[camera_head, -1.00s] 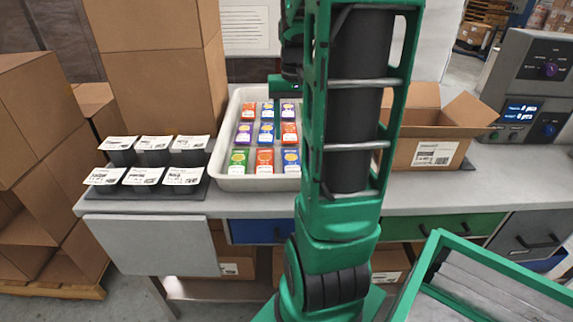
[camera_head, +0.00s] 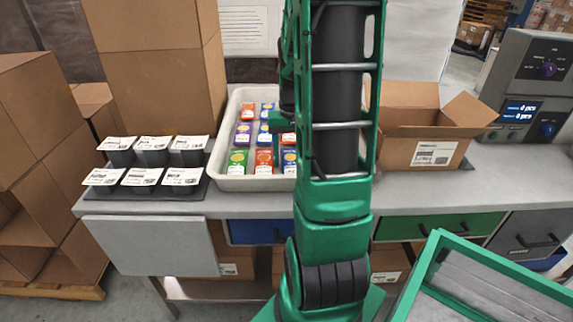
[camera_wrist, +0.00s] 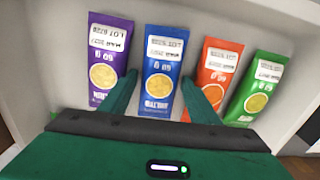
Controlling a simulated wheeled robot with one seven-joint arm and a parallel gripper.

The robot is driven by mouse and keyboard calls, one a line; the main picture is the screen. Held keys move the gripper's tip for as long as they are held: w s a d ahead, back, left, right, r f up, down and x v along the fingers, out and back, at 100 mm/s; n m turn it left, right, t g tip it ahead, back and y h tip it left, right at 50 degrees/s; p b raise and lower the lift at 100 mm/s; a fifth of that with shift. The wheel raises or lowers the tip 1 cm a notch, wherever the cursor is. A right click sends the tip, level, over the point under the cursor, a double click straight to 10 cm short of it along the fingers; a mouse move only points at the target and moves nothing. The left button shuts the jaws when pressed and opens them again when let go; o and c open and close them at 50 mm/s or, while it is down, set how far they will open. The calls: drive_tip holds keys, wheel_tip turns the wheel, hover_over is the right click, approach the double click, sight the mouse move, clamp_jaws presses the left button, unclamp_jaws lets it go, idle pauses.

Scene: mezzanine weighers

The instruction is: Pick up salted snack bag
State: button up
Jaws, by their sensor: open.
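In the wrist view a blue snack bag (camera_wrist: 160,82) with a round yellow picture and a white label lies in the tray. It appears to be the salted one, but its print is too small to read surely. My gripper (camera_wrist: 159,78) is open, its two fingers on either side of the blue bag, with no grip visible. A purple bag (camera_wrist: 106,70) lies to the left. An orange bag (camera_wrist: 214,72) and a green bag (camera_wrist: 253,90) lie to the right. In the head view my arm hides part of the tray (camera_head: 222,180) and its bags.
Black containers with white labels (camera_head: 154,155) stand left of the tray on the bench. A tall cardboard box (camera_head: 165,85) stands behind them. An open carton (camera_head: 415,155) and a weigher console (camera_head: 530,90) are on the right. The tray wall is close around the bags.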

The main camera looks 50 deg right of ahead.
drive_tip(key=shift+f, duration=0.1)
drive_tip(key=shift+c, duration=0.3)
drive_tip(key=c, duration=0.8)
drive_tip(key=shift+o, duration=0.2)
